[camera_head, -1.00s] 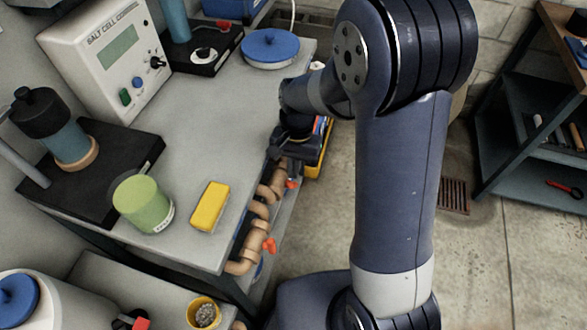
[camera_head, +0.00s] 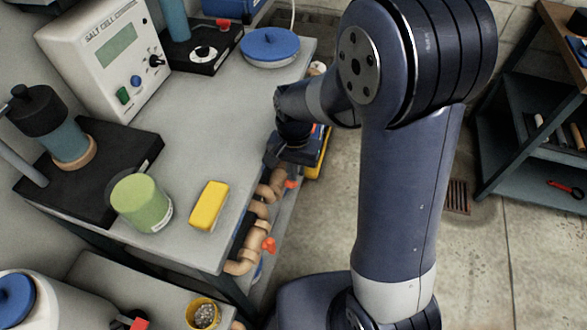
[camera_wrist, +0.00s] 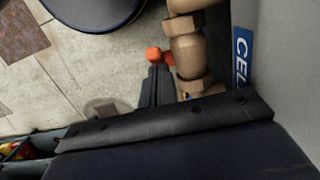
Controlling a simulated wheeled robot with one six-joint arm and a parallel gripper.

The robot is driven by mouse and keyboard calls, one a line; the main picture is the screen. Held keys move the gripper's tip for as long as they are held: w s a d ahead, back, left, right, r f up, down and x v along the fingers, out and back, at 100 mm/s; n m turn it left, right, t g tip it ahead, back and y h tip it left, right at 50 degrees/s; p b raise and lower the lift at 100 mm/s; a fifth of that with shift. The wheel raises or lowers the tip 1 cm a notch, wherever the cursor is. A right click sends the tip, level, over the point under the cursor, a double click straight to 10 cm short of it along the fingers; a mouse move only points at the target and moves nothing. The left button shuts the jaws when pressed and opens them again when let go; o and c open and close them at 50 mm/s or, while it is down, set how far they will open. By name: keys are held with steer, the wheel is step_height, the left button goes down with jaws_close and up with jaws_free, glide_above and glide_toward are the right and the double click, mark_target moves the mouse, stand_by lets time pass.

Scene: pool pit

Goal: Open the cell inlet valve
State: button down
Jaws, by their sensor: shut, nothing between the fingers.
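Tan pipework (camera_head: 262,212) runs along the right side of the bench and carries small orange valve handles. One handle (camera_head: 269,245) is at the near end and another (camera_head: 291,184) is farther along, close below my gripper. In the wrist view, my gripper (camera_wrist: 157,72) is shut and empty, its fingertips just beside an orange handle (camera_wrist: 154,55) on the tan pipe (camera_wrist: 188,50). I cannot tell whether they touch it. A blue label (camera_wrist: 242,58) reading "CEL", the rest cut off, is on the panel beside the pipe.
A yellow bin (camera_head: 319,160) is beyond my gripper. Open floor lies right of the bench, with a shelf (camera_head: 535,125) farther right.

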mark_target(289, 187)
steer(key=shift+s+t+b, duration=0.2)
steer(key=shift+t+b, duration=0.1)
steer(key=shift+b, duration=0.05)
steer(key=shift+s+a+f+t+h+b, duration=0.25)
steer(key=shift+s+t+h+b, duration=0.15)
steer(key=shift+t+b, duration=0.6)
steer(key=b, duration=0.2)
steer(key=t+b, duration=0.1)
steer(key=b, duration=0.1)
steer(key=shift+s+a+f+h, duration=0.15)
steer(key=shift+s+f+h, duration=0.15)
steer(key=shift+s, duration=0.1)
steer(key=t+b, duration=0.1)
steer(key=b, duration=0.3)
steer(key=s+t+h+b, duration=0.1)
steer(key=t+b, duration=0.1)
steer(key=b, duration=0.2)
steer(key=shift+s+a+f, duration=0.1)
steer(key=shift+a+f, duration=0.1)
steer(key=shift+f, duration=0.15)
steer(key=t+b, duration=0.1)
steer(key=b, duration=0.1)
steer(key=shift+s+r+t+h+b, duration=0.25)
steer(key=shift+r+t+h+b, duration=0.05)
steer(key=shift+r+t+b, duration=0.1)
steer(key=shift+f, duration=0.1)
steer(key=shift+w, duration=0.1)
